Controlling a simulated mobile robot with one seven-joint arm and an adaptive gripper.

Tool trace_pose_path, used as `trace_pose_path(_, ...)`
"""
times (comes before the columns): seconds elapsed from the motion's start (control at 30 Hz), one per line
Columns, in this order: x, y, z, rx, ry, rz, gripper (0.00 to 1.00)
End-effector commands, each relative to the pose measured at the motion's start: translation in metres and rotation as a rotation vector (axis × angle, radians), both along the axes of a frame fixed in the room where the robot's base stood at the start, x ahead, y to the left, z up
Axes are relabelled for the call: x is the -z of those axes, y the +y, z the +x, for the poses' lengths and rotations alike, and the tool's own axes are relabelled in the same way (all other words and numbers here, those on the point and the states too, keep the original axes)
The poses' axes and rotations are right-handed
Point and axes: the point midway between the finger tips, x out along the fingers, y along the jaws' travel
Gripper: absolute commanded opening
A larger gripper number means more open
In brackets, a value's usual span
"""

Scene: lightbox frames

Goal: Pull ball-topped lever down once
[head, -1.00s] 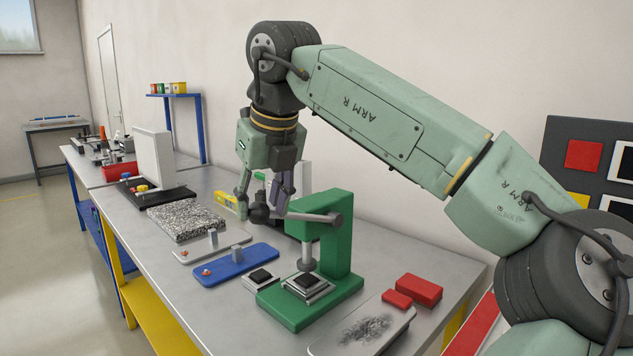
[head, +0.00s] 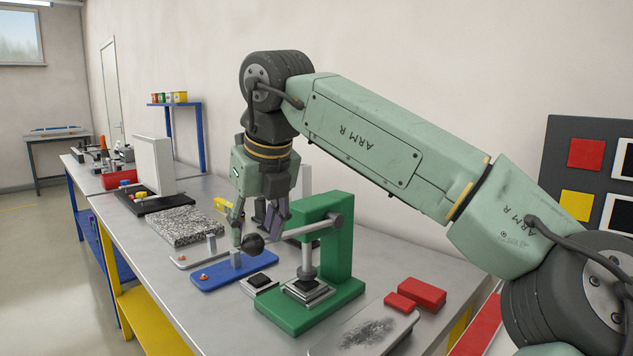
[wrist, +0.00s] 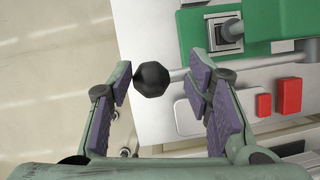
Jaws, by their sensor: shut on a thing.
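The arm slopes down from the pivot to the ball. My gripper (head: 255,232) is around the ball from above, one finger on each side, and is shut on it. In the wrist view the ball (wrist: 152,79) lies between the purple finger pads, nearer the left one; the exact contact is unclear. The press ram stands over a dark block on a metal plate (head: 306,293) on the base.
A small dark block (head: 259,280) sits left of the press. A blue tray (head: 215,277) and a speckled slab (head: 185,228) lie further left. Red blocks (head: 421,293) and a grey tray (head: 365,338) are at the right. The table's front edge is close by.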

Motion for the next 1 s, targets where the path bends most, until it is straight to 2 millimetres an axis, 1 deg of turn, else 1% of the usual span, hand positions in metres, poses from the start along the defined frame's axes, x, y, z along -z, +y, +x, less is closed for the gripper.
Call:
trace_pose_path(0.03,0.002,-0.005,0.004,0.012,-0.001,-0.005,0.11)
trace_pose_path(0.17,0.003,-0.005,0.004,0.012,-0.001,-0.005,0.09)
trace_pose_path(0.3,0.009,-0.006,0.005,0.011,-0.001,-0.004,0.08)
trace_pose_path(0.4,0.015,-0.006,0.005,0.013,-0.002,-0.004,0.05)
trace_pose_path(0.47,0.019,-0.007,0.005,0.013,-0.002,-0.004,0.0)
trace_pose_path(0.73,0.034,-0.005,0.004,0.007,0.0,-0.006,0.0)
trace_pose_path(0.77,0.031,-0.005,0.003,0.006,-0.001,-0.006,0.0)
trace_pose_path(1.0,0.03,-0.002,0.002,0.0,0.001,-0.004,0.16)
